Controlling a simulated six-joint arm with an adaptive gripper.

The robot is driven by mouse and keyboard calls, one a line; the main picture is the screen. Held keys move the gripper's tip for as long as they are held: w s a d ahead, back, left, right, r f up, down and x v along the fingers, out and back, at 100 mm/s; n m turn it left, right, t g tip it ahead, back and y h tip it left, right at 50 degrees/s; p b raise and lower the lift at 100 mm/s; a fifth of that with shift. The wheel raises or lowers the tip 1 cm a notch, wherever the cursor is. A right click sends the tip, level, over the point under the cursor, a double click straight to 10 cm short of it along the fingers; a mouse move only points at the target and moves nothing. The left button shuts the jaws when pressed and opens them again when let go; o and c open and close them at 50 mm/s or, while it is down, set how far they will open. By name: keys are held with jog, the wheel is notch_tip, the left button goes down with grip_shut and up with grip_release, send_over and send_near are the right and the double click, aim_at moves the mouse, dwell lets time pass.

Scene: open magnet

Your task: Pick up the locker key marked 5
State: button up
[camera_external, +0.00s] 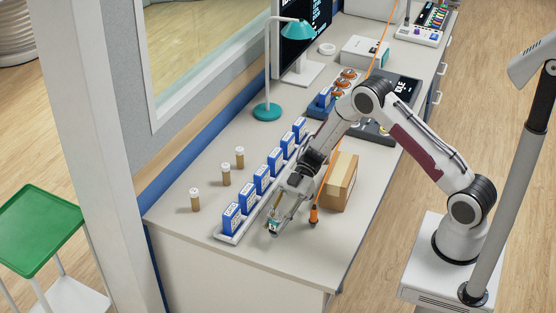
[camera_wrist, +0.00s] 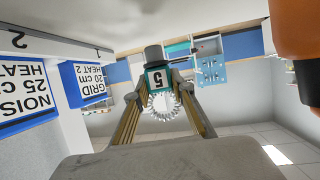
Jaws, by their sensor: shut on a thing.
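The locker key marked 5 (camera_wrist: 158,80) shows in the wrist view as a teal tag with a white face and an upside-down 5. A pale coiled band (camera_wrist: 164,104) hangs with it. My gripper (camera_wrist: 160,88) is shut on the key, with a finger on each side of it. In the external view the key (camera_external: 272,227) is a small teal and white spot at the tip of my gripper (camera_external: 277,214), near the desk's front end. Whether it touches the desk there, I cannot tell.
A row of blue cards (camera_external: 262,179) in a white rack stands just left of my gripper. A cardboard box (camera_external: 341,182) and an orange-handled tool (camera_external: 314,214) on an orange cord are close on the right. Brown bottles (camera_external: 226,175) and a teal lamp (camera_external: 267,111) stand farther left.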

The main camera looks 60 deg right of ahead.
jog(key=shift+r, duration=3.5)
